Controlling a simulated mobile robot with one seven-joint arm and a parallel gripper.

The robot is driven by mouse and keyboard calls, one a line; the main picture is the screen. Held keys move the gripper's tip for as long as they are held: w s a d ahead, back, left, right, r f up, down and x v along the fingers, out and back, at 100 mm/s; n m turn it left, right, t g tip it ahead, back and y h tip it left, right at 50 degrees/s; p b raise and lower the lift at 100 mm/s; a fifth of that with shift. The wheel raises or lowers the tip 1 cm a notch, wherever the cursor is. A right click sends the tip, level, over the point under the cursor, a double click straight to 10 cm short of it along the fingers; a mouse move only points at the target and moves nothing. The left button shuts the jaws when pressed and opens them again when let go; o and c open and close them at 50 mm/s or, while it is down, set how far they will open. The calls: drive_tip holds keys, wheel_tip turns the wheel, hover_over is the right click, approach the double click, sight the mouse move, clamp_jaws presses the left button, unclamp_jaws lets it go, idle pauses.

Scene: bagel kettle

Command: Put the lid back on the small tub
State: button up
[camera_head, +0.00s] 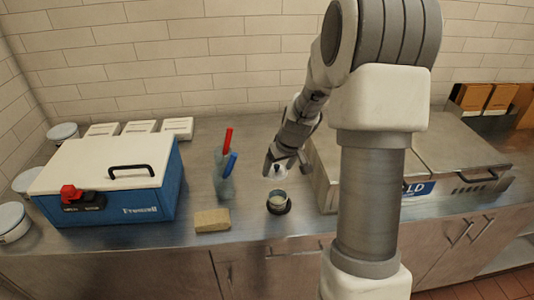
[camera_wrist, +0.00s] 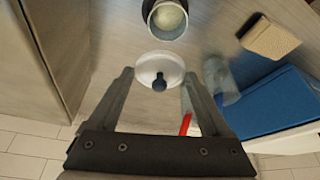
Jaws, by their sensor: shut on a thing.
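The small tub (camera_head: 278,201) stands open on the steel counter, with pale contents. It also shows at the top of the wrist view (camera_wrist: 167,17), its mouth uncovered. The lid (camera_wrist: 159,66) is a white disc with a dark knob. My gripper (camera_wrist: 158,76) is shut on the lid, a finger at each side of its rim. In the head view my gripper (camera_head: 276,167) holds the lid (camera_head: 278,174) above and just behind the tub, apart from it. The lid is small and partly hidden there.
A blue box with a white top (camera_head: 110,185) stands at left. A tan sponge (camera_head: 212,220) lies near the front edge. A steel unit (camera_head: 455,150) stands at right.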

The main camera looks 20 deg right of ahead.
drive_tip(key=shift+s+a+r, duration=0.1)
drive_tip(key=shift+s+a, duration=0.05)
drive_tip(key=shift+s, duration=0.45)
drive_tip(key=shift+s+a, duration=0.15)
drive_tip(key=shift+s, duration=0.4)
drive_tip(key=shift+s+m, duration=0.3)
drive_tip(key=shift+w+f+b, duration=0.1)
drive_tip(key=shift+f+b, duration=1.4)
drive_tip(key=shift+f, duration=1.15)
drive_tip(key=shift+f+b, duration=0.65)
drive_tip(key=shift+b, duration=0.05)
drive_tip(key=shift+f+b, duration=0.15)
drive_tip(key=shift+b, duration=0.9)
drive_tip(key=o, duration=1.1)
